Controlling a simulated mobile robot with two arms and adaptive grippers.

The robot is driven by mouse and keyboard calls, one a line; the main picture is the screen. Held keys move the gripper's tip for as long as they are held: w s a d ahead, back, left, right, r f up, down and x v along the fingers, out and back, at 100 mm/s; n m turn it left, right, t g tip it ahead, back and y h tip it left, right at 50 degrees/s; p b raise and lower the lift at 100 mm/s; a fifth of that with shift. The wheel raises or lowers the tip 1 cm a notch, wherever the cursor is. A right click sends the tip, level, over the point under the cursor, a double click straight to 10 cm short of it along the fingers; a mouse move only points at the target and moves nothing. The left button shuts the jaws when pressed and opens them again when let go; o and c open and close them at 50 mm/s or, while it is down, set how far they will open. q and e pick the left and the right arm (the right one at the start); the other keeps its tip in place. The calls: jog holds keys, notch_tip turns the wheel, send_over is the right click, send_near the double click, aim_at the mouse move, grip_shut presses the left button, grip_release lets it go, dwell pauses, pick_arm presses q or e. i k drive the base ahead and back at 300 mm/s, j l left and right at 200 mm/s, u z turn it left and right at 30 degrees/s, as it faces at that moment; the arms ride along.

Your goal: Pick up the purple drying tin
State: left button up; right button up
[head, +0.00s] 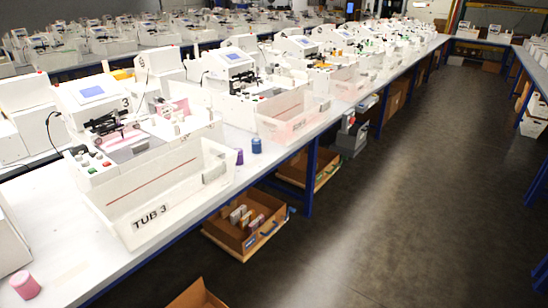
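A small purple tin (239,157) stands upright on the white bench, just right of the tub marked TUB 3 (150,205). A blue tin (256,146) stands to its right, close to the bench's front edge. A larger-looking pink tin (24,284) stands on the same bench at the lower left. Neither of my grippers shows in the head view.
Plotter machines with screens (92,92) and white tubs line the long bench (262,166). Under it are blue legs, open brown boxes (245,232) and a grey case (352,138). The dark aisle floor (400,220) to the right is clear.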

aim_at(241, 152)
jog(key=i+l+z, duration=0.2)
jog(key=i+z, duration=0.6)
jog(key=i, duration=2.05)
jog(key=l, duration=0.1)
